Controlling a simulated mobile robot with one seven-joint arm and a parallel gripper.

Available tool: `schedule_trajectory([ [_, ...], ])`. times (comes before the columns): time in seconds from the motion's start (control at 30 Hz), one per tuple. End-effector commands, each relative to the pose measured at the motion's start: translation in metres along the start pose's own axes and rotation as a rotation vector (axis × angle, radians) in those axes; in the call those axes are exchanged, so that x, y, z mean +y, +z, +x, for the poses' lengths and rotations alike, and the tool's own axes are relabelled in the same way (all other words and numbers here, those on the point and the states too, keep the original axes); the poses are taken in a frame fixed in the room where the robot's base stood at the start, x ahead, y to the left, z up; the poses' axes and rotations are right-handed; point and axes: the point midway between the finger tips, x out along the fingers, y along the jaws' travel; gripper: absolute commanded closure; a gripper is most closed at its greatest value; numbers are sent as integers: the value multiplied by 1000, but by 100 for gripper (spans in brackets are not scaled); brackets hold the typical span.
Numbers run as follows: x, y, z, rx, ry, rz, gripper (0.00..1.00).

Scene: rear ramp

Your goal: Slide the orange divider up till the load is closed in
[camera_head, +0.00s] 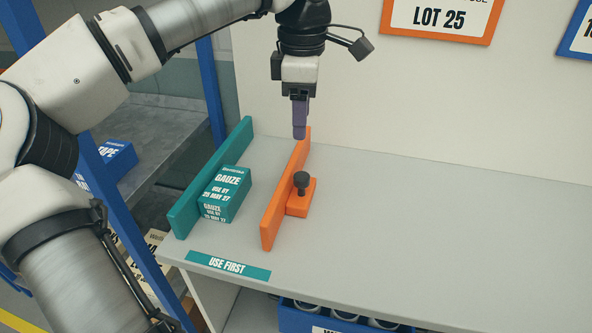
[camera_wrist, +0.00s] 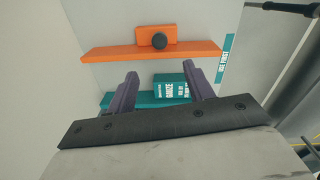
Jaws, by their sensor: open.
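The orange divider (camera_head: 284,195) stands upright on the grey shelf, with an orange foot and a black knob (camera_head: 302,180) on its right side. The load is a teal gauze box (camera_head: 227,193), standing against the teal divider (camera_head: 211,178) on the left. A gap of bare shelf lies between the box and the orange divider. My gripper (camera_head: 299,135) is above the far end of the orange divider, apart from it and empty. In the wrist view its open fingers (camera_wrist: 160,92) frame the gauze box (camera_wrist: 170,86), with the orange divider (camera_wrist: 120,52) and knob (camera_wrist: 159,41) beyond.
A teal "USE FIRST" label (camera_head: 229,266) is on the shelf's front edge. The shelf (camera_head: 430,220) right of the orange divider is clear. A blue upright (camera_head: 118,205) stands at left, and a blue bin (camera_head: 300,318) is below. A wall rises behind.

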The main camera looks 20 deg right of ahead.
Motion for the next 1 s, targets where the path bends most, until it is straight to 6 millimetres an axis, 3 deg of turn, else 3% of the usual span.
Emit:
schedule_trajectory([
  [0.6,-1,2,112,-7,-1,3,48],
  [0.8,0,2,130,-6,1,1,48],
  [1.0,0,2,134,-6,1,1,48],
])
